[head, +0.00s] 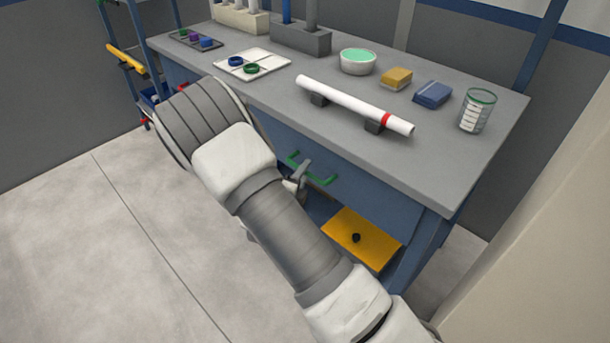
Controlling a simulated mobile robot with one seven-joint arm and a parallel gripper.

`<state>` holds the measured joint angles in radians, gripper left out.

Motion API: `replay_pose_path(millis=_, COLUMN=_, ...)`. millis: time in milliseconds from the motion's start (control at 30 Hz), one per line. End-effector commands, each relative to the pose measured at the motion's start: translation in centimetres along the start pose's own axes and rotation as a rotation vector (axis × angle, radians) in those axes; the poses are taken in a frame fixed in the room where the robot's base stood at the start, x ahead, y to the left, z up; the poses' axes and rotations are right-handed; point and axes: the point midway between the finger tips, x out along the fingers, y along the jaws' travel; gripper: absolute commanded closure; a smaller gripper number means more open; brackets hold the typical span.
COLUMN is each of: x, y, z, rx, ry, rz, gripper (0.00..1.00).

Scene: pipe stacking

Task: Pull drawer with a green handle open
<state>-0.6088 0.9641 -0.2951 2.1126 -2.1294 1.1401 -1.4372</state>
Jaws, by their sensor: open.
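The drawer's green handle (322,181) shows on the blue front below the grey bench top, just right of my arm. The drawer front (352,188) looks flush with the bench, though my arm covers its left part. My gripper (301,171) is at the handle, mostly hidden behind my forearm; only a grey finger part shows, beside or over the middle of the green bar. It is open. I cannot tell whether its fingers are around the handle or touching it.
A white pipe with a red band (350,105) rests on two dark supports on the bench top (440,165). A yellow drawer or box (362,240) with a black knob sits below. A beaker (477,111) stands near the right edge. Floor at left is clear.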

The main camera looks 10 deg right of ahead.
Motion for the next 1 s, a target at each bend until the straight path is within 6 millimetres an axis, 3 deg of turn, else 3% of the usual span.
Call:
replay_pose_path(millis=400, x=1.03, y=-0.03, z=-0.03, rx=-0.001, ry=0.000, rz=0.000, gripper=0.53)
replay_pose_path(millis=667, x=1.01, y=-0.03, z=-0.02, rx=-0.001, ry=0.000, rz=0.000, gripper=0.98)
replay_pose_path(millis=1000, x=0.99, y=-0.03, z=-0.01, rx=-0.001, ry=0.000, rz=0.000, gripper=1.00)
